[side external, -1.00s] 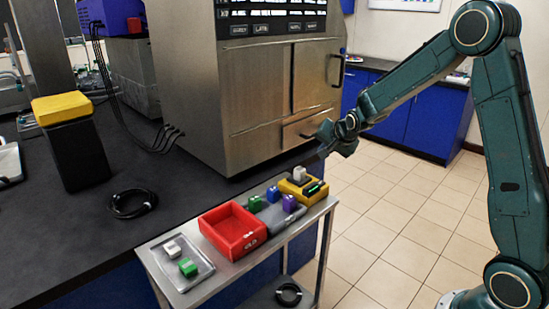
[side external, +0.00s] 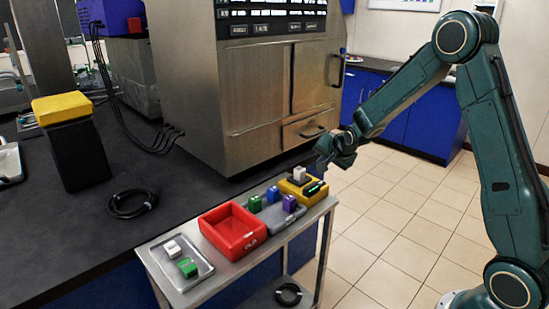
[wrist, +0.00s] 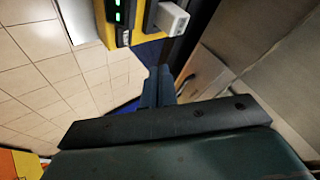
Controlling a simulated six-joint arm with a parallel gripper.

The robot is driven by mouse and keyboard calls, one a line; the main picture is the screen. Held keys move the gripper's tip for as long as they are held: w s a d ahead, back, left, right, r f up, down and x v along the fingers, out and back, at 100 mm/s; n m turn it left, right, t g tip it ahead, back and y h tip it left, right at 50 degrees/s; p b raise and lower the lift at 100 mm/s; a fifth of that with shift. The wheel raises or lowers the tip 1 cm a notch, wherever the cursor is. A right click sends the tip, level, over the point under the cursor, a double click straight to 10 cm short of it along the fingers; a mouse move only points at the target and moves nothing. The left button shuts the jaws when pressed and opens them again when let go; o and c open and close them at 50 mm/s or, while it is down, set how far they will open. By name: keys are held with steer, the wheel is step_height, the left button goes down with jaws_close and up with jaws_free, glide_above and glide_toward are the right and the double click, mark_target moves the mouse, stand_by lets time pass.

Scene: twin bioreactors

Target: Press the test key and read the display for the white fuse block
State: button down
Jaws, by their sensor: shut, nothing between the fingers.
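A yellow tester (side external: 316,199) stands at the right end of the steel cart. A white fuse block (side external: 299,174) sits upright in its top, with a dark panel and a lit green display (side external: 314,188) beside it. In the wrist view the tester (wrist: 138,15), the white block (wrist: 170,18) and the green display (wrist: 118,12) are cut off by the top edge. The display is too small to read, and I cannot make out the test key. My gripper (side external: 321,170) is shut and empty, just above and right of the tester; it also shows in the wrist view (wrist: 160,80).
A grey tray (side external: 283,222) holds green, blue and purple blocks left of the tester. A red bin (side external: 235,245) comes after it, then a metal tray (side external: 200,278) with a white and a green block. A steel cabinet (side external: 250,100) stands close behind. Open floor lies right.

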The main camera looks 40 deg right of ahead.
mark_target(322, 185)
steer(key=shift+f, duration=2.4)
steer(key=shift+f, duration=0.85)
stand_by(1.2)
steer(key=shift+r, duration=0.1)
stand_by(0.4)
steer(key=shift+r, duration=0.75)
steer(key=shift+r, duration=2.5)
